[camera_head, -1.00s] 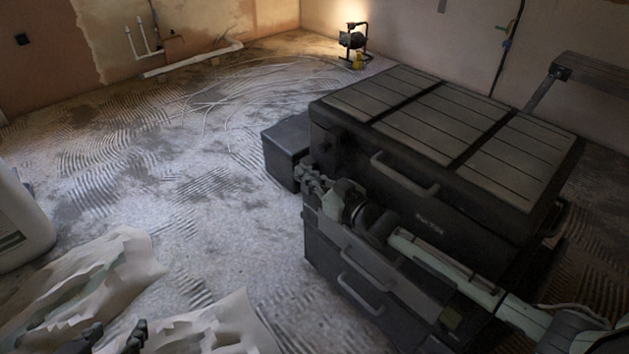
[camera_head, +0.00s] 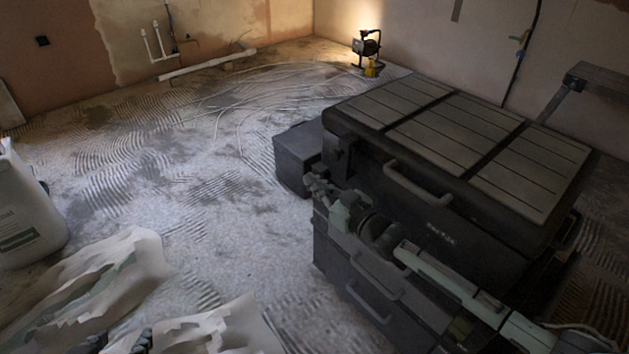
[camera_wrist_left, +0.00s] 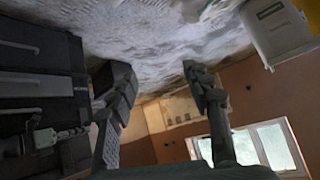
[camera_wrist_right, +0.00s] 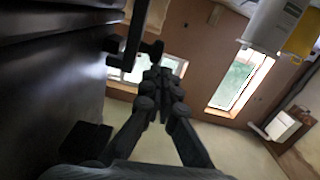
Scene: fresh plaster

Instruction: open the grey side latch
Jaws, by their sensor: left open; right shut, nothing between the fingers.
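The large dark tool chest (camera_head: 430,215) stands on the floor at centre right in the head view. My right gripper (camera_head: 316,183) is shut and empty at the chest's near left corner. In the right wrist view its closed fingertips (camera_wrist_right: 160,78) are close beside a dark bar-shaped part (camera_wrist_right: 134,35) sticking out from the chest's side. I cannot tell whether this is the grey latch, or whether the fingers touch it. My left gripper (camera_head: 119,343) is at the bottom left edge of the head view, open and empty; its spread fingers show in the left wrist view (camera_wrist_left: 158,80).
A smaller dark box (camera_head: 297,158) adjoins the chest's left side. Crumpled pale sheets (camera_head: 110,280) and a white jug (camera_head: 25,215) are at left. A work lamp (camera_head: 368,52) stands at the back. The floor between is mostly clear.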

